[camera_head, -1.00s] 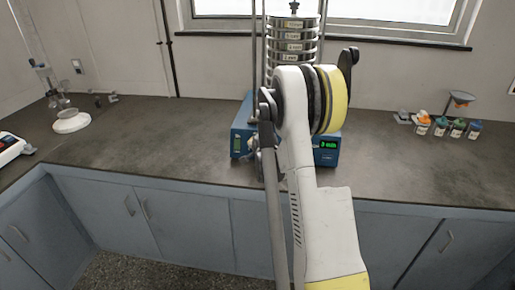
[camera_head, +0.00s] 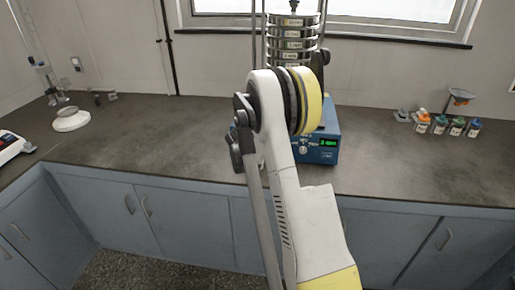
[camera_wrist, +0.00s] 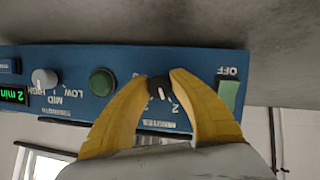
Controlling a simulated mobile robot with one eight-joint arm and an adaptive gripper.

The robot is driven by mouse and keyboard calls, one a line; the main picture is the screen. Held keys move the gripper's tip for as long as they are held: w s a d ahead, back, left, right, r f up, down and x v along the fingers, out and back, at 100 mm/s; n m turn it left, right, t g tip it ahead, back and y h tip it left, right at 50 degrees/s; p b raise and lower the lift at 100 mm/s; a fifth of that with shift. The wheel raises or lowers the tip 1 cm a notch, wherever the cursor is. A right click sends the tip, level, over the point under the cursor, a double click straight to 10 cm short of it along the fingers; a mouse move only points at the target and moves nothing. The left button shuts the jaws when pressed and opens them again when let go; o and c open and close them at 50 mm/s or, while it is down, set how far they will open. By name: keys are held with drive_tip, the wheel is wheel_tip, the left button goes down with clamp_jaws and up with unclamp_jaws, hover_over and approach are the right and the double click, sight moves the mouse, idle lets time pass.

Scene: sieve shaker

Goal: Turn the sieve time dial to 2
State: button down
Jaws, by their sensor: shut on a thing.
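The sieve shaker (camera_head: 318,155) is a blue box on the bench with a stack of steel sieves (camera_head: 292,45) on it. Its time dial (camera_wrist: 160,88) is a small black knob with a white pointer, seen upside down in the wrist view. My gripper (camera_wrist: 163,84) has its yellow fingers closed on both sides of the dial. The pointer faces the lower side of the picture, near a printed 2. The green display (camera_wrist: 14,96) reads 2 min. In the head view my arm hides the dial and fingertips.
Beside the dial on the panel are a green button (camera_wrist: 102,82), a grey strength knob (camera_wrist: 44,78) and a green switch (camera_wrist: 228,94) marked OFF. Several small bottles (camera_head: 456,127) stand at the right of the bench (camera_head: 400,175). The bench front is clear.

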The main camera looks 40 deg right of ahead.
drive_tip(key=shift+n+h, duration=0.3)
drive_tip(key=shift+n, duration=0.6)
drive_tip(key=c, duration=1.1)
unclamp_jaws()
drive_tip(key=shift+d+f, duration=0.1)
drive_tip(key=shift+c, duration=0.2)
drive_tip(key=v, duration=1.2)
drive_tip(key=shift+w, duration=0.2)
